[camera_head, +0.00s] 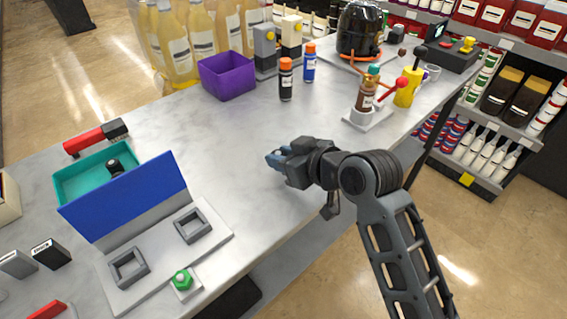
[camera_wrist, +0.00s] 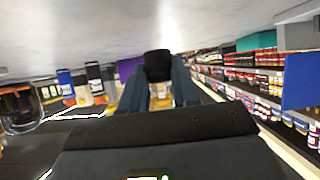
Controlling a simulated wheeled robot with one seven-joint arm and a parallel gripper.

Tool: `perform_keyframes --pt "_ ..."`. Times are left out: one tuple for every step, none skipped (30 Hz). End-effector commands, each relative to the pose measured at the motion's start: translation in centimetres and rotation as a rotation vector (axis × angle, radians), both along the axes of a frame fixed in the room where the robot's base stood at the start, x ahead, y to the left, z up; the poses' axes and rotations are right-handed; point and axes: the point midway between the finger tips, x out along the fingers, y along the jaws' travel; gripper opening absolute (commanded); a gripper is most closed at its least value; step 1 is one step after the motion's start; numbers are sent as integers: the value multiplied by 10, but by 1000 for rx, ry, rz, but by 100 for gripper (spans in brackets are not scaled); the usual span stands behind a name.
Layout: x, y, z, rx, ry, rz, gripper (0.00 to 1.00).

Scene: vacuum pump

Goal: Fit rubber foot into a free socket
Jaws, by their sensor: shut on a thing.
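My gripper (camera_head: 274,158) is over the bare middle of the table, pointing left in the head view. In the wrist view its two fingers (camera_wrist: 158,80) are shut on a black rubber foot (camera_wrist: 158,62) at their tips. In the head view the held foot cannot be made out. A light grey plate (camera_head: 165,255) lies at the table's front left. It has two square raised sockets, one at its left (camera_head: 113,271) and one at its right (camera_head: 206,233). Both look empty. Another black foot (camera_head: 115,167) is in the teal tray (camera_head: 70,185) behind.
A blue upright panel (camera_head: 130,200) stands between tray and plate. A green knob on a small block (camera_head: 182,280) sits by the plate's front edge. A red and black tool (camera_head: 95,137), purple bin (camera_head: 227,76), bottles and a red-levered stand (camera_head: 372,115) are farther back. The table between is clear.

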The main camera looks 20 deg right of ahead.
Motion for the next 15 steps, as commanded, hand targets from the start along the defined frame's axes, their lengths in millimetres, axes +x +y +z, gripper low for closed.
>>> perform_keyframes --pt "-1 0 -9 0 5 0 1" --pt "-1 0 -13 0 4 0 1" --pt "-1 0 -18 0 4 0 1" --pt "-1 0 -20 1 2 0 1" --pt "0 0 -22 1 1 0 1" --pt "0 0 -23 1 0 0 1" --pt "0 0 -24 1 0 0 1" --pt "0 -1 -24 1 0 0 1" --pt "0 0 -24 0 0 0 1" --pt "0 0 -24 0 0 0 1" --pt "0 -1 -24 0 0 0 1" --pt "0 -1 -24 0 0 0 1" --pt "0 -1 -24 0 0 0 1" --pt "0 -1 -24 0 0 0 1" --pt "0 -1 -25 0 0 0 1"
